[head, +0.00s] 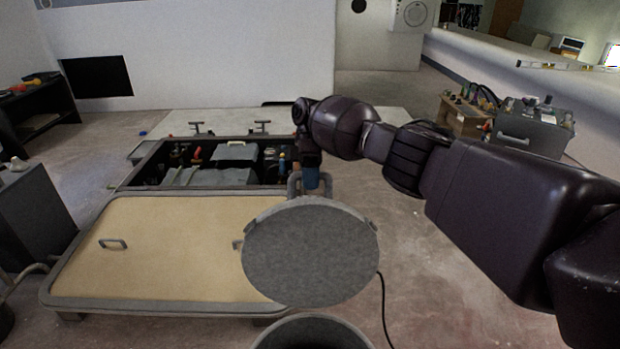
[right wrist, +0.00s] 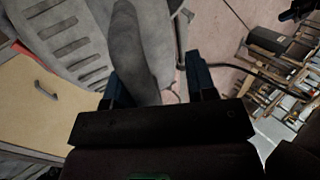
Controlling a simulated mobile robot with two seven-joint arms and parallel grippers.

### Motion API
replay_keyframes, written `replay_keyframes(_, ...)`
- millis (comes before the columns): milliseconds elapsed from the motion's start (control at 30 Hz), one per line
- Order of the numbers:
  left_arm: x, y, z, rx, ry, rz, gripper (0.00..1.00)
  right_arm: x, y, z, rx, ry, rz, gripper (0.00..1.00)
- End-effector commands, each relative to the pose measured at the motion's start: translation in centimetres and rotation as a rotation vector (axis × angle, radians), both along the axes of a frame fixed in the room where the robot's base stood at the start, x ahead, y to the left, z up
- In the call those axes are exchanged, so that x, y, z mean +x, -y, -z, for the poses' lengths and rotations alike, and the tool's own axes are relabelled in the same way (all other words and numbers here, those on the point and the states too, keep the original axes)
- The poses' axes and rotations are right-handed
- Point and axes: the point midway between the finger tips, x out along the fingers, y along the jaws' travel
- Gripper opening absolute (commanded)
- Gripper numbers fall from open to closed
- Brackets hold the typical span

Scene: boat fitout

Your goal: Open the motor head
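The motor head looks to be the grey round body (head: 310,252) in the lower middle of the head view. Its flat disc face is tilted toward me, with small tabs on its rim. Its grey slotted side shows in the right wrist view (right wrist: 72,38). A grey looped handle (head: 294,183) rises behind the disc. My right gripper (head: 312,178) is at this handle from above. In the right wrist view a grey bar (right wrist: 138,50) lies between its spread fingers, with a gap at the right finger. Firm contact is not shown. My left gripper is out of view.
A beige hatch panel (head: 165,245) with handles lies to the left. Behind it is an open compartment (head: 215,160) with equipment. A round dark rim (head: 312,320) shows below the disc. A black cable (head: 384,305) hangs at its right.

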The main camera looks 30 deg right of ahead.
Motion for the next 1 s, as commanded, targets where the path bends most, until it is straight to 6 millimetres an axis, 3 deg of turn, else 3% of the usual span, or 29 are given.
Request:
replay_keyframes(100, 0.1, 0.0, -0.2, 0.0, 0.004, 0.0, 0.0, 0.2, 0.0, -0.9, 0.002, 0.01, 0.0, 0.48)
replay_keyframes(667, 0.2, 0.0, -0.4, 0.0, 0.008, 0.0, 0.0, 0.3, 0.0, -1.5, 0.004, 0.015, 0.001, 0.48)
replay_keyframes(1000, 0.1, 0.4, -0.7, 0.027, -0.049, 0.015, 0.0, 0.4, 0.0, -6.5, 0.002, 0.025, 0.0, 0.48)
